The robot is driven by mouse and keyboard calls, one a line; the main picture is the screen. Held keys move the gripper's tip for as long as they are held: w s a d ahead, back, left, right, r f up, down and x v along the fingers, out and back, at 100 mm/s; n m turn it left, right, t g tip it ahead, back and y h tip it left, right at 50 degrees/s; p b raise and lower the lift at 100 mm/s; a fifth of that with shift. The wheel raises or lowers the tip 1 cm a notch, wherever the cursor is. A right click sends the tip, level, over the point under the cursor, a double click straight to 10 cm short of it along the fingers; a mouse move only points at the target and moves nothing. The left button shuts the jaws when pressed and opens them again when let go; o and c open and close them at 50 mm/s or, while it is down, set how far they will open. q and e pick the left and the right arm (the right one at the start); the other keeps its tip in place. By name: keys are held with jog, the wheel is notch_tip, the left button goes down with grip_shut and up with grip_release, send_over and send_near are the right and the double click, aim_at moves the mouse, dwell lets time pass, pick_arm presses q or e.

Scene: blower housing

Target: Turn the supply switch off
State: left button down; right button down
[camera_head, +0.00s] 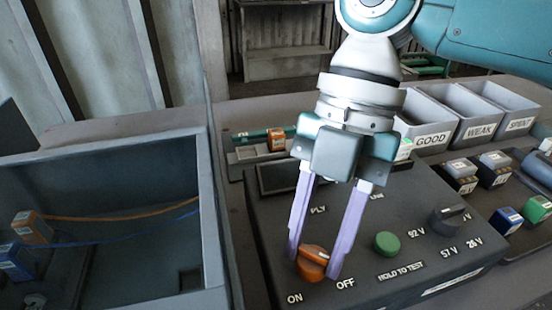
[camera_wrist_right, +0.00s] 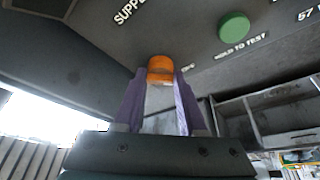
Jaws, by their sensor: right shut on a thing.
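The supply switch (camera_head: 312,262) is an orange rotary knob on the dark control box (camera_head: 430,210), between the printed words ON and OFF. My right gripper (camera_head: 318,265) reaches down from above with its two purple fingers on either side of the knob, shut on it. In the right wrist view the orange knob (camera_wrist_right: 160,68) sits between the tips of the purple fingers (camera_wrist_right: 160,85). Which way the knob points is hard to tell. My left gripper is not in view.
On the box are a green HOLD TO TEST button (camera_head: 387,244) and a dark selector knob (camera_head: 450,216) with voltage marks. Bins marked GOOD (camera_head: 432,141), WEAK and SPENT stand behind. Small blocks lie at the right. An open grey housing (camera_head: 120,155) with wires is at left.

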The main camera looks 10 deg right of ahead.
dwell(0.3)
jog(key=shift+c, duration=2.3)
grip_release()
jog(key=v, duration=1)
jog(key=shift+b, duration=0.3)
